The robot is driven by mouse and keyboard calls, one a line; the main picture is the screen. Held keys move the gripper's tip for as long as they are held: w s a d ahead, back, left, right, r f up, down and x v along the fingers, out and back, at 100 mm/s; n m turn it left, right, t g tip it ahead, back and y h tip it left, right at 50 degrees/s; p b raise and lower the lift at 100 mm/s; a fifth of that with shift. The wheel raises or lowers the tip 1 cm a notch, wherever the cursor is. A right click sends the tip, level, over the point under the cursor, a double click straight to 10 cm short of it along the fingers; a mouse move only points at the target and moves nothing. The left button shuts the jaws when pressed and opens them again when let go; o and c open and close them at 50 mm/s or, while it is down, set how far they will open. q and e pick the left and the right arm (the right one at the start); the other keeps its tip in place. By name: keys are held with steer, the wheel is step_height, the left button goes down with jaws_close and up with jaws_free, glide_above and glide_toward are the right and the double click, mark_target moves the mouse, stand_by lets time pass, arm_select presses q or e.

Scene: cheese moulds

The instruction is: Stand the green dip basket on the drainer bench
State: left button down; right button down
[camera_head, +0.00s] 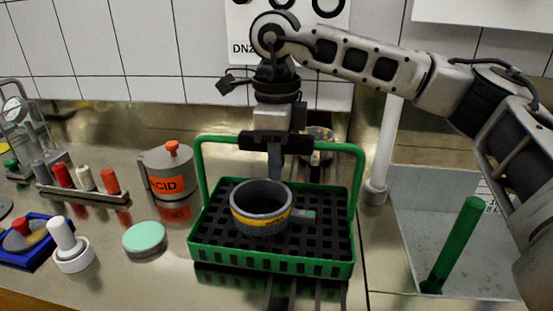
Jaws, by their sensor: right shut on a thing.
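The green dip basket (228,258) is at the centre, upright, with a dark grid floor and a tall arched handle. My right gripper (275,160) comes down from above at the middle of the handle's top bar and is shut on it. A round grey mould with a yellow band (262,222) sits in the basket, with a small grey and green piece (303,215) beside it. The basket is over the shiny metal bench (178,285); I cannot tell whether its underside touches. Dark ribs show just below its front edge. My left gripper is not in view.
An orange-labelled acid pot (168,172) and a mint-green disc (145,238) stand left of the basket. A white stoppered pot (72,255), a blue tray (22,260) and a rack of bottles (85,195) are farther left. A sink with a green rod (455,245) and a white post (383,150) are right.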

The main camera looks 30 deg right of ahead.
steer(key=shift+f, duration=0.3)
steer(key=shift+f, duration=0.15)
steer(key=c, duration=1.3)
jaws_free()
steer(key=shift+o, duration=0.2)
step_height(320, 180, up, 12)
steer(key=shift+r+p, duration=0.25)
steer(key=shift+p, duration=0.1)
